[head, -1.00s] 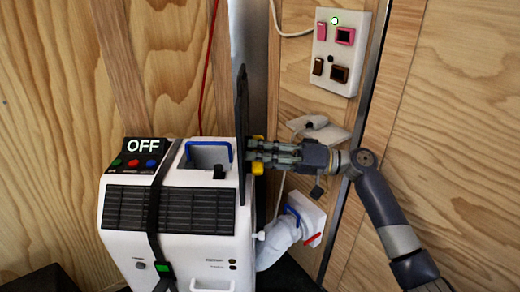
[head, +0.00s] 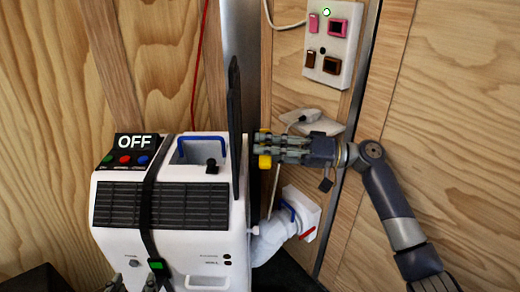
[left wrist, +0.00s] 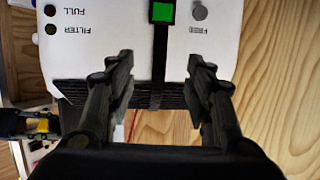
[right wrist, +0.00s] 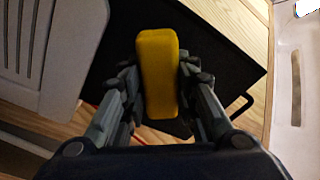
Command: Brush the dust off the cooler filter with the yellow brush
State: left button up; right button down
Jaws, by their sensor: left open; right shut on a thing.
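The white cooler (head: 185,225) stands at left with its sign reading OFF. A thin black panel (head: 235,125), seemingly the filter, stands upright at the cooler's right edge, seen edge-on. In the right wrist view its dark face (right wrist: 215,40) fills the space behind the brush; dust cannot be made out. My right gripper (head: 263,150) is shut on the yellow brush (right wrist: 157,85), just right of the panel with a small gap in the head view. My left gripper (left wrist: 162,80) is open and empty at the cooler's front, the black strap (left wrist: 157,70) showing between its fingers.
A wall switch box (head: 332,40) with a lit green lamp hangs above my right arm. A white hose (head: 268,240) joins a wall fitting below it. A red cord (head: 198,65) hangs behind the cooler. Wooden walls stand close on both sides.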

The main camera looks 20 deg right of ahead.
pick_arm(q)
jog(key=shift+w+d+r+t+h+b, duration=0.2)
jog(key=shift+r+t, duration=0.25)
jog(key=shift+r, duration=0.3)
jog(key=shift+w+d+r+t+h+b, duration=0.15)
jog(key=shift+w+r+t, duration=0.2)
jog(key=shift+r, duration=0.4)
jog(key=shift+w+d+r+t+h+b, duration=0.1)
jog(key=shift+w+d+r+t, duration=0.1)
jog(key=shift+r+t, duration=0.45)
pick_arm(e)
jog(key=shift+v, duration=1.35)
pick_arm(q)
jog(key=shift+r, duration=0.2)
pick_arm(e)
jog(key=shift+d, duration=0.15)
pick_arm(q)
jog(key=shift+d+r+t+h+b, duration=0.2)
jog(key=shift+r+t, duration=0.45)
jog(key=shift+r, duration=0.6)
jog(key=shift+d+r+t+h+b, duration=0.1)
jog(key=shift+r+t+h+b, duration=0.35)
jog(key=shift+r, duration=0.75)
pick_arm(e)
jog(key=shift+w+v, duration=0.2)
jog(key=shift+v, duration=1.1)
jog(key=shift+d+r, duration=0.15)
jog(key=shift+r, duration=0.05)
